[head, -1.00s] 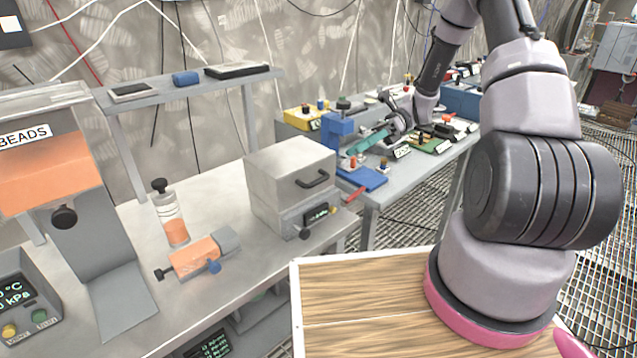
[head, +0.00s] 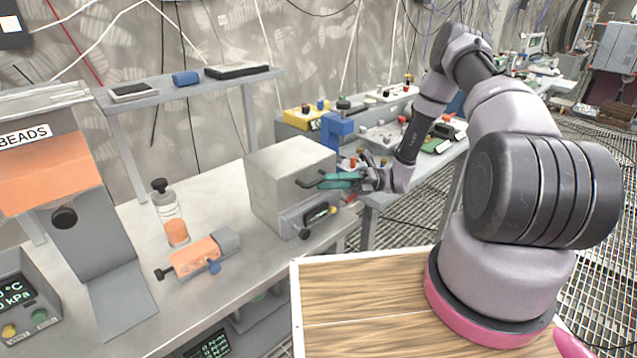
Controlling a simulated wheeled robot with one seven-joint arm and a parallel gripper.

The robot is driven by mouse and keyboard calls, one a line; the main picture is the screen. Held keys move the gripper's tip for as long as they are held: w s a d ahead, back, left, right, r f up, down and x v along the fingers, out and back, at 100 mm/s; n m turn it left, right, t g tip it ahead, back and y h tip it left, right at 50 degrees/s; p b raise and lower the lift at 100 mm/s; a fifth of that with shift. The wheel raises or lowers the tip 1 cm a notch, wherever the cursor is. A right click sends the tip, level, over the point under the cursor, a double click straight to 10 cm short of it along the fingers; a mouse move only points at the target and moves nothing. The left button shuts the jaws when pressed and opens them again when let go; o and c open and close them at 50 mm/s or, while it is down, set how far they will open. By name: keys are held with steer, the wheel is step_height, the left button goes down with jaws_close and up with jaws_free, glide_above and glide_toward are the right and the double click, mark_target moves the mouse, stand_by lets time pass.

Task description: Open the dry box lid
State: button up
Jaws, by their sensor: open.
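The dry box (head: 265,195) is a grey metal box on the left bench. Its upper part, the lid (head: 290,158), is down on the lower body. A dark bar handle (head: 306,183) is on the lid's front face, and a small display (head: 317,212) is on the body below. My gripper (head: 328,181) has teal fingers and is open at the right end of the handle. Its fingertips overlap the handle in this view; I cannot tell whether they touch it. My fingers hide part of the handle and the box's right edge.
A bottle with orange beads (head: 174,225) and an orange-and-grey device (head: 200,254) stand left of the box. A blue stand (head: 338,130) and small parts crowd the bench behind my gripper. The bench is clear behind the bottle.

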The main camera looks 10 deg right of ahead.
mark_target(318, 180)
steer(key=shift+x, duration=1.85)
jaws_close()
